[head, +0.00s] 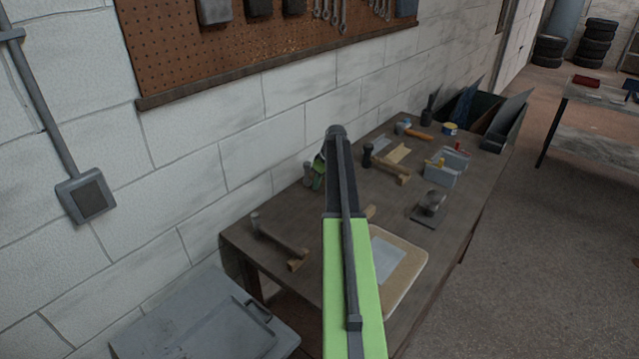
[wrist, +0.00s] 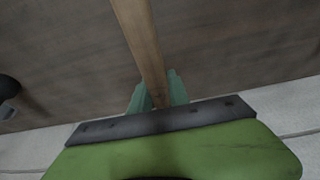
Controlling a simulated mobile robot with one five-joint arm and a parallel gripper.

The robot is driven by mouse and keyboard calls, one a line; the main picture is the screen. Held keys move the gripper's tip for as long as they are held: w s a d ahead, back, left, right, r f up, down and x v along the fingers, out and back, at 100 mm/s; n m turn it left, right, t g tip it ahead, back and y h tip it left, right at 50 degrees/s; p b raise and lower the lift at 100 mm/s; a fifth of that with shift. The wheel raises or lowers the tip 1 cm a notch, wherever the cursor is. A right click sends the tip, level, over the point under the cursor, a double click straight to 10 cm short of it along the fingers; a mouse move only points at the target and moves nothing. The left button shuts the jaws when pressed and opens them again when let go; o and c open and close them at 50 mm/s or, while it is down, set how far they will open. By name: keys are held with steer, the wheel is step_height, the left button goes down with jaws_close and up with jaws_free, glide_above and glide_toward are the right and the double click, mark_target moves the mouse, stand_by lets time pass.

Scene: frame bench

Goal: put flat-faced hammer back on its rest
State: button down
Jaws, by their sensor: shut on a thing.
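In the wrist view my gripper (wrist: 157,95) is shut on a wooden handle (wrist: 143,40), which runs up out of the picture. The head of this held tool is out of view, so I cannot tell its face. In the head view my green arm hides the gripper and part of the bench. One hammer (head: 278,238) lies at the bench's left end, by a small wooden block (head: 298,264). Another dark-headed hammer (head: 386,166) lies farther back. I cannot tell which is the flat-faced one, nor pick out its rest.
The dark workbench (head: 300,213) stands against a white block wall. On it are a board with a pale sheet (head: 405,270), a grey box (head: 441,174), a dark metal block (head: 429,211) and an orange-handled tool (head: 417,133). A grey cabinet (head: 190,320) stands at front left.

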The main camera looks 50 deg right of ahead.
steer(key=shift+f+b, duration=1.1)
steer(key=shift+f, duration=0.05)
steer(key=c, duration=1.2)
jaws_free()
steer(key=shift+o, duration=0.2)
steer(key=shift+r, duration=0.1)
steer(key=p+v, duration=1.6)
steer(key=v, duration=0.1)
steer(key=shift+r+p, duration=0.15)
steer(key=shift+p, duration=0.25)
